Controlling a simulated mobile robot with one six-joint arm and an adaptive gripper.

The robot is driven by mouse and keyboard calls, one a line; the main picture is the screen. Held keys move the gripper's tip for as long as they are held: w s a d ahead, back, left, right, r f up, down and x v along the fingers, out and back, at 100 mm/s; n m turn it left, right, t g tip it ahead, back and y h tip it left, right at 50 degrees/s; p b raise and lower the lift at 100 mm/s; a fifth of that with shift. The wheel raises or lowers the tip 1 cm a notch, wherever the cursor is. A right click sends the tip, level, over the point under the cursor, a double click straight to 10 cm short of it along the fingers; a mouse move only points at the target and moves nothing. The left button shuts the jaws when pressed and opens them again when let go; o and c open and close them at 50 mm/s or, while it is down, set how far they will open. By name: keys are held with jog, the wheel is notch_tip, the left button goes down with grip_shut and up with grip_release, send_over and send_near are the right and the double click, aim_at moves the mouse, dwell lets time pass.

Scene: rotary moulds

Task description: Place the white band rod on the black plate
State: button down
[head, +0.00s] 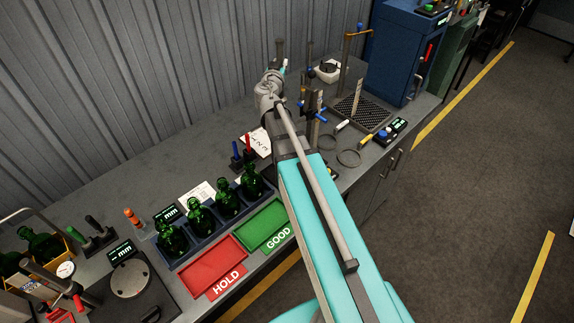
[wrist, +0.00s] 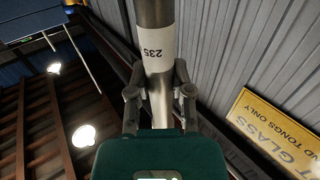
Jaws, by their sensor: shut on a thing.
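My gripper (wrist: 159,92) is shut on a metal rod (wrist: 155,15) with a white band (wrist: 159,49) marked 235. In the wrist view the rod runs up between both fingers, away from the green gripper body, and its far end is out of frame.
Green bottles (head: 228,203), a red HOLD tray (head: 212,266) and a green GOOD tray (head: 266,227) are left of my arm.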

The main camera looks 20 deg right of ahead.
aim_at(278, 55)
jog(key=shift+r+p, duration=1.2)
jog(key=shift+r, duration=0.5)
jog(key=shift+a, duration=0.15)
